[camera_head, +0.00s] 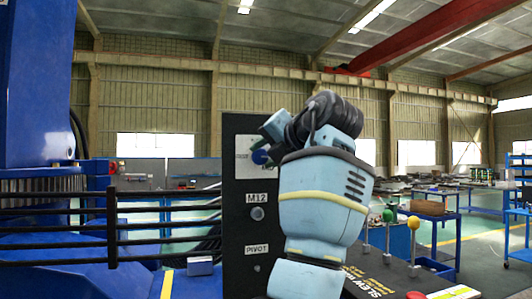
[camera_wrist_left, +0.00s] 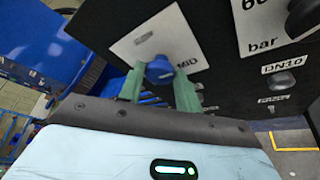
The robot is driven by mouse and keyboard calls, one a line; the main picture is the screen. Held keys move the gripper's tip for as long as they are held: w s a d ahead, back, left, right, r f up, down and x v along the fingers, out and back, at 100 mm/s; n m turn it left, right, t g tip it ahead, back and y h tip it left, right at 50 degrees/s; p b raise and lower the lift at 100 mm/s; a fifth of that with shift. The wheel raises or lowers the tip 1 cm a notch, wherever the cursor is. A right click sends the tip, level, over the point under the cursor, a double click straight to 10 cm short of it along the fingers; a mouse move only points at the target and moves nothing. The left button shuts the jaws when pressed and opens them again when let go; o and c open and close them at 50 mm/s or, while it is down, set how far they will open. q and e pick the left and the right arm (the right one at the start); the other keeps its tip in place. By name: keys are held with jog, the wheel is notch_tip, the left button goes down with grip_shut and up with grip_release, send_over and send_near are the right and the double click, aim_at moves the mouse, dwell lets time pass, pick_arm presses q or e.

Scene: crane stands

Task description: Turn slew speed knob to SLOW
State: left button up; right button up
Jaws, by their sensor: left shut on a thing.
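A blue knob (camera_wrist_left: 159,69) sits on a white plate (camera_wrist_left: 133,42) on a black panel (camera_wrist_left: 95,22). The label MID shows just right of the knob in the left wrist view; other marks on the plate are hidden or unreadable. The knob also shows in the head view (camera_head: 260,157), partly behind my arm. My left gripper (camera_wrist_left: 158,83) has its two green fingers on either side of the knob and is shut on it. In the head view my left wrist and forearm cover the right part of the panel. My right gripper is not in view.
Below the plate are an M12 port (camera_head: 257,213) and a PIVOT label (camera_head: 256,250). A console with green (camera_head: 388,215) and yellow (camera_head: 413,222) ball levers and a red button stands right of my arm. A black railing (camera_head: 60,227) and blue machine (camera_head: 35,80) are left.

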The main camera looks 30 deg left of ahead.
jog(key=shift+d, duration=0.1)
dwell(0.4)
pick_arm(q)
jog(key=o, duration=1)
jog(key=shift+c, duration=0.2)
jog(key=p+v, duration=0.1)
jog(key=v, duration=0.7)
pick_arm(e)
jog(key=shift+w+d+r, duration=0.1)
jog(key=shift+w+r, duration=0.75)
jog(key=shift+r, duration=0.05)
pick_arm(q)
jog(key=shift+a+r, duration=0.1)
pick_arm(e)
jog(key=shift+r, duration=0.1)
